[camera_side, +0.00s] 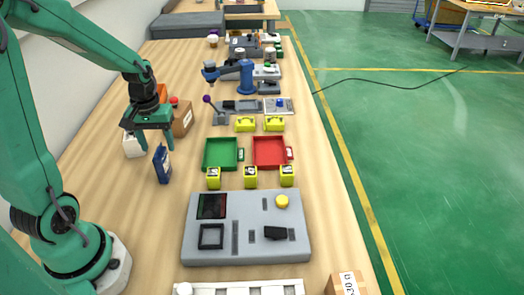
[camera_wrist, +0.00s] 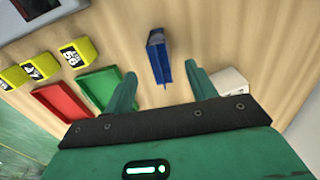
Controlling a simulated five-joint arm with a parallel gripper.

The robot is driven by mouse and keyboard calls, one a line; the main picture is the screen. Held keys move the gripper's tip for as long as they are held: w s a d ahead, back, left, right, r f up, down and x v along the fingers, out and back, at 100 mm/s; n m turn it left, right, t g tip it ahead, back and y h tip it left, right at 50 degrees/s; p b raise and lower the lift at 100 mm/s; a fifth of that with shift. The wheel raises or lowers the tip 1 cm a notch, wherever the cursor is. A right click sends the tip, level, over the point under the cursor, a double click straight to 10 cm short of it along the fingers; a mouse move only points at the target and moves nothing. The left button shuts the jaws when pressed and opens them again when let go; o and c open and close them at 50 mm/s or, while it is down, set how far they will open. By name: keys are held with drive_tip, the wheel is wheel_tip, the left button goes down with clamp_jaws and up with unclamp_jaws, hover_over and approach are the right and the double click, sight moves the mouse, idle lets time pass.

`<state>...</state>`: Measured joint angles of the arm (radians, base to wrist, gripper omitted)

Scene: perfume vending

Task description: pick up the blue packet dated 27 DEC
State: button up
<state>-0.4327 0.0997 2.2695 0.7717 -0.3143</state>
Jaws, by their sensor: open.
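A blue packet (camera_side: 162,164) stands upright on the wooden table in the side view, left of the green tray. It also shows in the wrist view (camera_wrist: 160,62), ahead of the jaws and roughly between their lines. No date can be read on it. My gripper (camera_side: 154,148) is open, with its fingers pointing down just above and behind the packet in the side view. In the wrist view my gripper (camera_wrist: 160,78) has its two green fingers spread wide, with nothing held between them. I cannot tell the exact height gap between fingers and packet.
A white box (camera_side: 133,144) and a brown box (camera_side: 182,120) stand close behind the packet. The green tray (camera_side: 205,166) and red tray (camera_side: 254,165) lie to the right, with yellow blocks (camera_side: 250,177) in front. A grey panel (camera_side: 222,252) is nearer. Table left of the panel is clear.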

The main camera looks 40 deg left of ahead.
sight(159, 153)
drive_tip(key=shift+f, duration=3.1)
drive_tip(key=c, duration=1.1)
drive_tip(key=shift+r, duration=0.15)
drive_tip(key=shift+r, duration=0.75)
drive_tip(key=r, duration=0.2)
drive_tip(key=shift+d+r, duration=0.25)
drive_tip(key=shift+r, duration=0.1)
drive_tip(key=d+r, duration=0.2)
drive_tip(key=d, duration=0.1)
drive_tip(key=s+d+r, duration=0.1)
drive_tip(key=d+r, duration=0.1)
drive_tip(key=d, duration=0.2)
drive_tip(key=d+r, duration=0.2)
drive_tip(key=d, duration=0.2)
drive_tip(key=shift+s+d+r, duration=0.1)
drive_tip(key=shift+s+r, duration=0.05)
drive_tip(key=shift+r, duration=0.15)
